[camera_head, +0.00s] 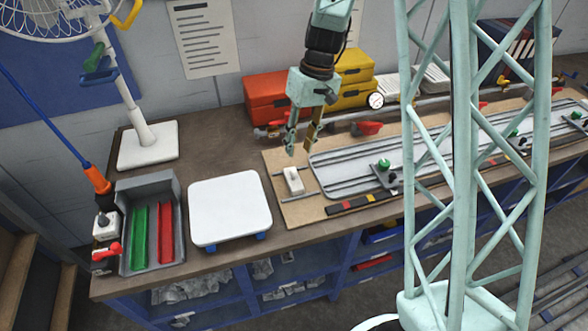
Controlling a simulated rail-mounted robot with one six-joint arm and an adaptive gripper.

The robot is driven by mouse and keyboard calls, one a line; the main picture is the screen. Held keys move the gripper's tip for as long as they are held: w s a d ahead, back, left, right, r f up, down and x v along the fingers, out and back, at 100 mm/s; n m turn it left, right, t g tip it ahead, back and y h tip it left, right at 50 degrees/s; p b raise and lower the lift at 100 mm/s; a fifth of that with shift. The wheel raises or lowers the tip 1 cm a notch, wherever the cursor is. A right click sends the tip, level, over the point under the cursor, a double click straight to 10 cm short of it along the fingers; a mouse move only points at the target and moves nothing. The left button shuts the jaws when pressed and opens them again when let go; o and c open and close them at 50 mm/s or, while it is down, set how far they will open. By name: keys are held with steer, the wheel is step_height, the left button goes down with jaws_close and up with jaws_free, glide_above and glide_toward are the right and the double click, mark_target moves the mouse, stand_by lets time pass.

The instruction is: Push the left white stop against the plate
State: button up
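The left white stop (293,181) is a small pale block on a thin rail at the left end of a tan board (296,213). The long light-grey plate (345,174) lies on the board to its right. A narrow gap shows between the stop and the plate's left end. My gripper (301,151) points down above and slightly behind the stop. Its two fingers are apart, with nothing visible between them, and I see no contact with the stop. The plate's right part is partly hidden behind a lattice column.
Green-knobbed clamps (384,165) sit along the plate. A red clamp (367,128) and orange and yellow cases (268,96) stand behind. A white scale (230,207) and a grey tray (152,261) with green and red strips are left. The dark bench top between scale and board is clear.

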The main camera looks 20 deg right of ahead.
mark_target(294, 177)
steer(key=shift+s+a+f, duration=0.1)
steer(key=shift+a+f, duration=0.2)
steer(key=shift+f, duration=1.35)
steer(key=shift+s+a+f, duration=0.1)
steer(key=shift+a+f, duration=0.25)
steer(key=shift+f, duration=1.35)
steer(key=shift+a+f, duration=0.3)
steer(key=shift+f, duration=1.35)
jaws_close()
